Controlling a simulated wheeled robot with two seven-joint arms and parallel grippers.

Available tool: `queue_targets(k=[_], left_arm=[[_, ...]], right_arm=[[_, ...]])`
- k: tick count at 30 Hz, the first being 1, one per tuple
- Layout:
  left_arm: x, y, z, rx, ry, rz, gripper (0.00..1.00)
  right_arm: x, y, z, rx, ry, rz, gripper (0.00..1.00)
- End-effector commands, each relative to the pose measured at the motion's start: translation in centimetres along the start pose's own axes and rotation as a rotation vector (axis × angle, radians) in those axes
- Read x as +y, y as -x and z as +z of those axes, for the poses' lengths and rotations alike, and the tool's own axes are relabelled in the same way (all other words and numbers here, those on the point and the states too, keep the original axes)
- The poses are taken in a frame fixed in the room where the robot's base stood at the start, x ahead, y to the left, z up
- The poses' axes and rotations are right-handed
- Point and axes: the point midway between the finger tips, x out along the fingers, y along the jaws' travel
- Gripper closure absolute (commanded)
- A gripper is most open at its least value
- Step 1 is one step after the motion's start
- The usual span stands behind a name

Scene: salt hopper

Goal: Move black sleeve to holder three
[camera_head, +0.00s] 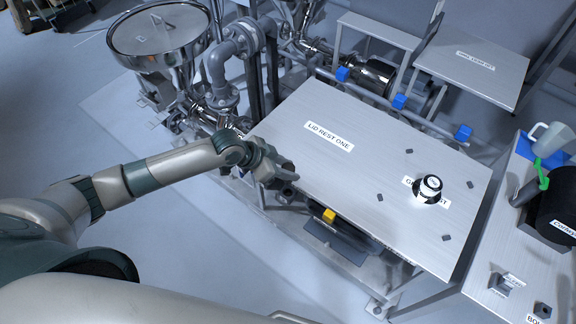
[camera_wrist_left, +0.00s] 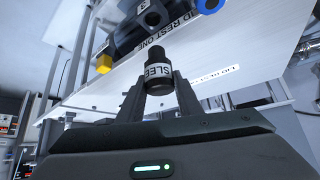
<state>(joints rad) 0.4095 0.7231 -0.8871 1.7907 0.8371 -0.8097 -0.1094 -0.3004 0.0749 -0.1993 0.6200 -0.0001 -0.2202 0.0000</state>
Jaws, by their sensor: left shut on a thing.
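My left gripper (camera_head: 284,180) is at the left edge of the table marked LID REST ONE. In the left wrist view the gripper (camera_wrist_left: 160,92) is shut on a black sleeve (camera_wrist_left: 160,72) with a white label whose visible letters read SLEE. The sleeve stands out beyond the fingertips. In that view a dark fixture (camera_wrist_left: 128,36) with a round socket and a partly cut-off figure 3 lies beyond the sleeve, apart from it in the picture. In the head view the sleeve is too small and dark to make out. My right gripper is not in view.
The metal table (camera_head: 330,150) has a round black-and-white piece (camera_head: 430,186) on its right part. A hopper (camera_head: 158,32) and pipes stand behind left. A side bench (camera_head: 510,260) is at right.

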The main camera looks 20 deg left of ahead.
Motion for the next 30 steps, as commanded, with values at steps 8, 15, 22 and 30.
queue_targets(k=[8, 15, 22, 30], left_arm=[[0.0, 0.1, -0.1, 0.001, 0.001, -0.001, 1.00], [0.1, -0.4, 0.5, 0.003, 0.004, -0.003, 1.00], [0.1, -1.7, 1.6, 0.002, 0.004, -0.003, 1.00], [0.1, -3.4, 2.9, 0.003, 0.003, -0.003, 1.00]], right_arm=[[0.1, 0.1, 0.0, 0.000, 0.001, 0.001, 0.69], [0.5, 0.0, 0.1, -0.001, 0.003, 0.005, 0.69], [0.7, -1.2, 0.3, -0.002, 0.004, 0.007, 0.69], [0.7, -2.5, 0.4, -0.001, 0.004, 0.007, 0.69]])
